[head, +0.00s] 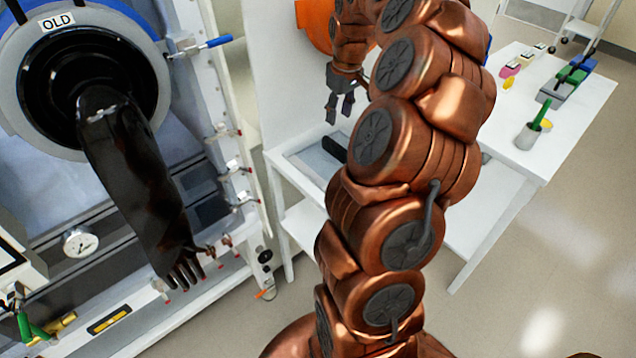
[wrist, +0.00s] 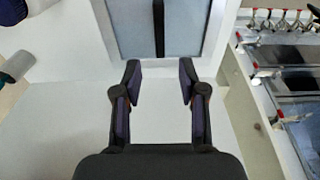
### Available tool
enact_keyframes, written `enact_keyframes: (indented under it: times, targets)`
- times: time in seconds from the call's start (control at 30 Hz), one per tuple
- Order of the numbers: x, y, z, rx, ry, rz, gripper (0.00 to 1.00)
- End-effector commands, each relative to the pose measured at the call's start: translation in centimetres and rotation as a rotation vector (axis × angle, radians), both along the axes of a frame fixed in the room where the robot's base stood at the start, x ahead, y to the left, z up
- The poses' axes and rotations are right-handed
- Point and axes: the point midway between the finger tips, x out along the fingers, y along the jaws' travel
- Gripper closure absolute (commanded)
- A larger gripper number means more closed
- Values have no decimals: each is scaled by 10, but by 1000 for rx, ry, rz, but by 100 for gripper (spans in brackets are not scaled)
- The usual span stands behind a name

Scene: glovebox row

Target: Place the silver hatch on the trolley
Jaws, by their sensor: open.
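A flat silver-grey panel with a dark bar across its middle, which looks like the silver hatch (head: 306,158), lies on a white stand with a lower shelf, which looks like the trolley (head: 302,218). My arm hides part of both in the head view. In the wrist view the hatch (wrist: 128,28) is at the top, its black bar pointing toward the gap between my fingers, on the white top (wrist: 62,125). My gripper (head: 341,107) is above the hatch, fingers down. In the wrist view my gripper (wrist: 160,75) is open, with nothing between its fingers.
The glovebox front is at the left, with a black glove (head: 135,180) hanging from a port labelled OLD and a blue-handled valve (head: 217,42). The floor at lower right is clear.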

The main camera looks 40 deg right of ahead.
Motion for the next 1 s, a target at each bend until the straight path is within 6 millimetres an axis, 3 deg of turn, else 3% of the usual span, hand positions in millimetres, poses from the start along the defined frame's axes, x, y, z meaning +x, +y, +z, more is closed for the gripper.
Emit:
enact_keyframes:
  times: [0.07, 0.17, 0.33, 0.47, 0.7, 0.8, 1.0]
  targets:
    - [1, 6, 2, 1, 0, 7, 59]
    - [4, 30, 9, 7, -1, 31, 59]
    - [-3, 111, 26, 27, 16, 103, 59]
    - [-24, 175, 33, 38, 46, 144, 59]
    - [-91, 263, 32, 37, 122, 171, 59]
    - [-125, 289, 27, 30, 156, 162, 59]
    - [-195, 323, 11, 13, 219, 109, 59]
